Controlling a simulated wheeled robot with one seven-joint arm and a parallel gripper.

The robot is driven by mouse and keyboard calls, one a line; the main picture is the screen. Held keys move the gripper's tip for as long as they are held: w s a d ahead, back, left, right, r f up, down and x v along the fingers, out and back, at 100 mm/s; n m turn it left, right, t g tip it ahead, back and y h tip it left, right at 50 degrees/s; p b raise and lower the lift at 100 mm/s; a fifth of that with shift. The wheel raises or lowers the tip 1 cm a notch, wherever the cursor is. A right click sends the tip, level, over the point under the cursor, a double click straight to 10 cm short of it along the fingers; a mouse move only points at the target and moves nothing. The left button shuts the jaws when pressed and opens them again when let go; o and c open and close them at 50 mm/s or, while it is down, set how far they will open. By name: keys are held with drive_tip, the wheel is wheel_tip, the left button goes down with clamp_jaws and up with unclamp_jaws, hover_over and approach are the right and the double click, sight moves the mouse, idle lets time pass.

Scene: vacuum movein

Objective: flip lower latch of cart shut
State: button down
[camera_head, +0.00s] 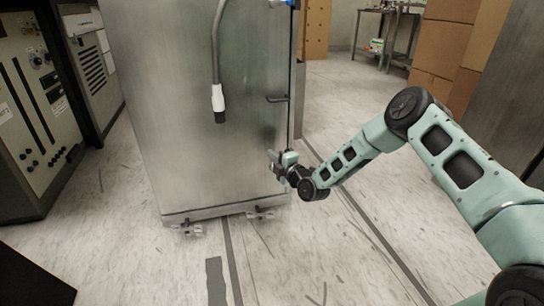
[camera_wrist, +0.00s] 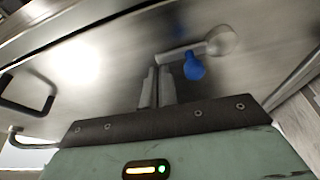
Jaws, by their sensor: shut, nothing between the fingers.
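The cart (camera_head: 190,120) is a tall brushed-steel cabinet in the head view. In the wrist view its steel face (camera_wrist: 110,60) fills the upper picture. The lower latch shows there as a metal bar with a round pivot (camera_wrist: 222,41) at its right end and a blue tip (camera_wrist: 194,67) hanging below the bar. My gripper (camera_head: 273,157) is at the cart's lower right edge in the head view and hides the latch there. In the wrist view my gripper (camera_wrist: 157,84) is shut and empty, its fingertips just left of the blue tip; I cannot tell whether they touch.
A dark handle (camera_head: 277,99) sits above my gripper on the cart, and also shows at left in the wrist view (camera_wrist: 30,97). A blue part (camera_head: 290,3) is at the cart's top right. A cable (camera_head: 217,60) hangs down its face. Control cabinets (camera_head: 40,110) stand left; boxes (camera_head: 440,45) stand right.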

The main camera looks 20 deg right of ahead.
drive_tip(key=shift+d+r+m+p, duration=0.1)
drive_tip(key=shift+d+m+p, duration=0.1)
drive_tip(key=shift+m+p, duration=0.2)
drive_tip(key=shift+d+m+t+p, duration=0.5)
drive_tip(key=shift+d+m, duration=0.1)
drive_tip(key=shift+m, duration=0.3)
drive_tip(key=d+f+m+t+h, duration=0.3)
drive_tip(key=d+f+m+h, duration=0.1)
drive_tip(key=m, duration=1)
drive_tip(key=shift+d+f+m+t+b, duration=0.35)
drive_tip(key=shift+d+f, duration=0.2)
drive_tip(key=shift+d, duration=0.45)
drive_tip(key=shift+f, duration=0.1)
